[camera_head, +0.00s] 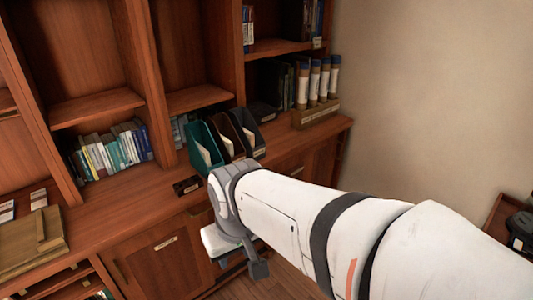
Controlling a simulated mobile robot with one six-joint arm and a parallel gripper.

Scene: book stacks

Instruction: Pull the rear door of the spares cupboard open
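A wooden cupboard door (150,265) with a small pale label and a dark handle at its left side is in the lower left, below the counter. It looks shut. Another low door (318,160) with a label shows farther right, partly covered by my arm; it also looks shut. The labels are too small to read, so I cannot tell which door is the spares cupboard's rear one. My gripper (245,254) hangs at the end of my white arm, just in front of the cupboard fronts between these doors. Its fingers are mostly hidden, and I see nothing held.
The counter (110,222) carries teal and dark file holders (203,146), a small dark box (187,186) and a flat brown stack (32,241). Bookshelves rise behind. A bare wall (430,110) is at right, with a dark object (522,230) at the edge. Some wooden floor shows below.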

